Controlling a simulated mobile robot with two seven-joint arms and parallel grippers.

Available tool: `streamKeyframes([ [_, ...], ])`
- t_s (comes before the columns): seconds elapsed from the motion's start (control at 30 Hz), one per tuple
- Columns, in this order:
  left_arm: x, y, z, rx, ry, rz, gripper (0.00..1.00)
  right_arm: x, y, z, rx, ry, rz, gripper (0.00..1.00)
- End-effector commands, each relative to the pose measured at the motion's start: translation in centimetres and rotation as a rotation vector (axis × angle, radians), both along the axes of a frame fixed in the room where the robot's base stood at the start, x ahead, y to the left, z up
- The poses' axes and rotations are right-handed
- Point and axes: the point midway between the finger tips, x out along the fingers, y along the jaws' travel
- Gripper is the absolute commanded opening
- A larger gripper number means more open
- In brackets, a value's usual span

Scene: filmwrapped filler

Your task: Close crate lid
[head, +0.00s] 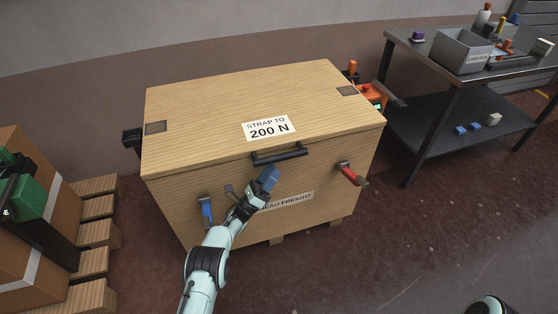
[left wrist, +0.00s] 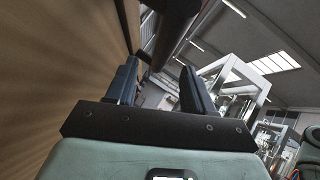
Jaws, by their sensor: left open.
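The wooden crate (head: 230,225) stands against the wall with its lid (head: 210,110) lying over the top; I see no clear gap along the front edge. A dark bar handle (head: 280,154) is fixed at the lid's front. My left gripper (head: 268,178) is just below the handle, in front of the crate's front face. In the left wrist view my left gripper (left wrist: 160,82) has its fingers apart with nothing between them, and a dark bar (left wrist: 177,30), likely the handle, lies beyond the tips. My right gripper is not in view.
Blue (head: 206,209) and red (head: 352,174) latches hang on the crate front. A metal table (head: 410,45) with a grey bin (head: 463,50) stands at right. Boxes (head: 20,245) and pallets (head: 98,234) crowd the left.

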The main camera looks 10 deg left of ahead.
Motion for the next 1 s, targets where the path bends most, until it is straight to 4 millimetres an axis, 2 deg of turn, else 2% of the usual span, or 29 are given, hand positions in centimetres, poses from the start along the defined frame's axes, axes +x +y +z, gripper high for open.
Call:
streamKeyframes([
  [0.1, -1.7, 1.3, -1.8, 0.001, 0.005, 0.000, 0.53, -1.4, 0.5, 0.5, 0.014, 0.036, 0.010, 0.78],
  [0.4, -4.2, 2.9, -4.4, 0.001, 0.003, -0.002, 0.53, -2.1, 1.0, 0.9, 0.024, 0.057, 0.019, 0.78],
  [1.0, -4.4, 3.1, -4.6, 0.002, 0.003, -0.001, 0.53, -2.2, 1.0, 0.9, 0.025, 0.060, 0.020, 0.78],
])
